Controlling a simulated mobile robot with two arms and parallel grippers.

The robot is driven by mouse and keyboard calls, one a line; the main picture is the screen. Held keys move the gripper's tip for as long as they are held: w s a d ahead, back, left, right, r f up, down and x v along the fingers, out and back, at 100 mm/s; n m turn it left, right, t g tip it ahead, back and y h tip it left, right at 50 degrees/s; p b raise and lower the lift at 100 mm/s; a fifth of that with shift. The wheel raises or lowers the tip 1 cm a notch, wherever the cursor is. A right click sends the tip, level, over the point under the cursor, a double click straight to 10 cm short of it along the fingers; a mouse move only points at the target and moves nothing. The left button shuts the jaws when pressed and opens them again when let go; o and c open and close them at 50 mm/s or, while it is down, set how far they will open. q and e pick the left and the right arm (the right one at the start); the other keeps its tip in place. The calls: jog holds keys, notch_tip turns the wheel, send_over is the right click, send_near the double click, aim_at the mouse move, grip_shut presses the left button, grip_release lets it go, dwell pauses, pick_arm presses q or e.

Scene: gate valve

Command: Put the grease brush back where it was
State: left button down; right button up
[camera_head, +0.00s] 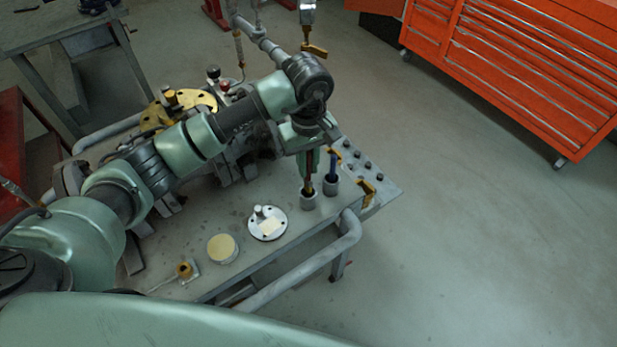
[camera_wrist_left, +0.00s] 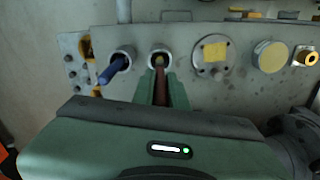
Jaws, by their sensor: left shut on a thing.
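My left gripper (camera_head: 310,160) is shut on the grease brush (camera_head: 309,186), which has a brown handle. The brush is upright, and its lower end is at the mouth of a small grey cup (camera_head: 309,202) on the bench. The wrist view shows the brown handle (camera_wrist_left: 160,84) between the fingers, in line with the cup (camera_wrist_left: 159,54). I cannot tell how deep it sits. A blue-handled tool (camera_head: 332,166) stands in a second cup (camera_head: 331,188) just to the right. My right gripper is not in view.
On the grey bench (camera_head: 190,230) are a round flange plate (camera_head: 268,223), a yellow-topped disc (camera_head: 222,249) and a brass fitting (camera_head: 184,270). Yellow clips and several bolts line the right end. A pipe rail (camera_head: 300,270) runs along the front. An orange tool cabinet (camera_head: 510,60) stands beyond open floor.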

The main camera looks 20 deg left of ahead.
aim_at(308, 179)
pick_arm(q)
notch_tip(308, 179, down, 6)
jog(key=shift+r+p, duration=0.1)
jog(key=shift+p, duration=0.45)
jog(key=shift+f, duration=0.35)
jog(key=shift+f, duration=0.1)
jog(key=shift+f, duration=0.15)
jog(key=c, duration=1.4)
grip_release()
